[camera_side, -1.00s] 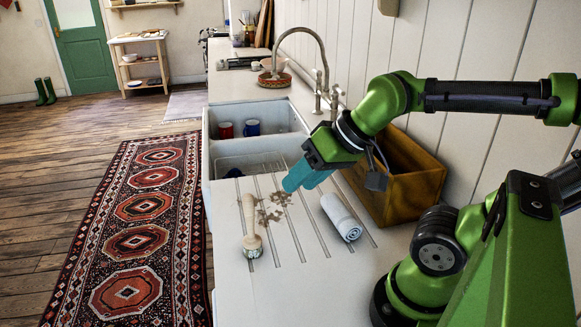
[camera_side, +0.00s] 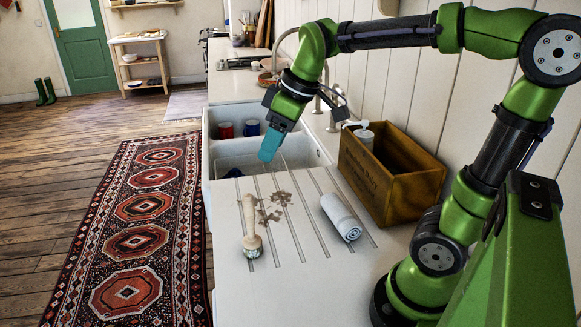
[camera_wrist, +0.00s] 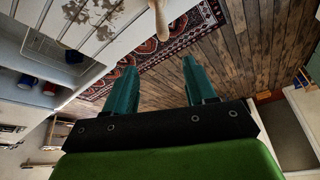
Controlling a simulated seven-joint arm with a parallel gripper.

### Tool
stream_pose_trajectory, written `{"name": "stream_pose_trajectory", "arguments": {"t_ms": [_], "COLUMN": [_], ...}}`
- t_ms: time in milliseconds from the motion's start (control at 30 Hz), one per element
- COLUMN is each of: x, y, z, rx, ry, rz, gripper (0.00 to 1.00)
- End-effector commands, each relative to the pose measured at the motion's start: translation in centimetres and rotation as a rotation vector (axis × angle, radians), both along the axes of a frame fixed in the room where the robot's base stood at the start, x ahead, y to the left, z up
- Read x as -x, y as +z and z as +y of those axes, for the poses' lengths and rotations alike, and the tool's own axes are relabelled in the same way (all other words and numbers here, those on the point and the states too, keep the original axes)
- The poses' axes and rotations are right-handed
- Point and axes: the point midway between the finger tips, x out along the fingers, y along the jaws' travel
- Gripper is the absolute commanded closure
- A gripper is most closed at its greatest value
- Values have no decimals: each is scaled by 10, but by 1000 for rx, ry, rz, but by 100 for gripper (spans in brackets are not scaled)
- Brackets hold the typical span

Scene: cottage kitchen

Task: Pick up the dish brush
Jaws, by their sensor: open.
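The dish brush (camera_side: 251,222) has a pale wooden handle and a round head at its near end. It lies on the white grooved draining board (camera_side: 290,262), near the board's left edge. In the wrist view only part of its pale handle (camera_wrist: 160,20) shows at the top edge. My gripper (camera_side: 267,158) has teal fingers and hangs above the near part of the sink, behind and to the right of the brush and apart from it. In the wrist view the two fingers (camera_wrist: 157,75) stand wide apart with nothing between them.
A rolled towel (camera_side: 341,217) lies right of the brush. The sink (camera_side: 232,165) holds a red and a blue mug. Brown stains (camera_side: 272,206) mark the board.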

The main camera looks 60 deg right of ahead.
Motion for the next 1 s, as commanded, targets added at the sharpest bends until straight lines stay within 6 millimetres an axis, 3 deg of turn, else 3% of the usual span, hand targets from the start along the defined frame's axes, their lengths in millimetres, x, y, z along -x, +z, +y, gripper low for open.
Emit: {"name": "stream_pose_trajectory", "arguments": {"t_ms": [167, 600, 1000], "x": [0, -30, -45], "y": [-5, -88, -123], "z": [2, 15, 23], "rx": [28, 27, 28], "ry": [84, 84, 84], "rz": [-1, 2, -1], "gripper": [45, 45, 45]}}
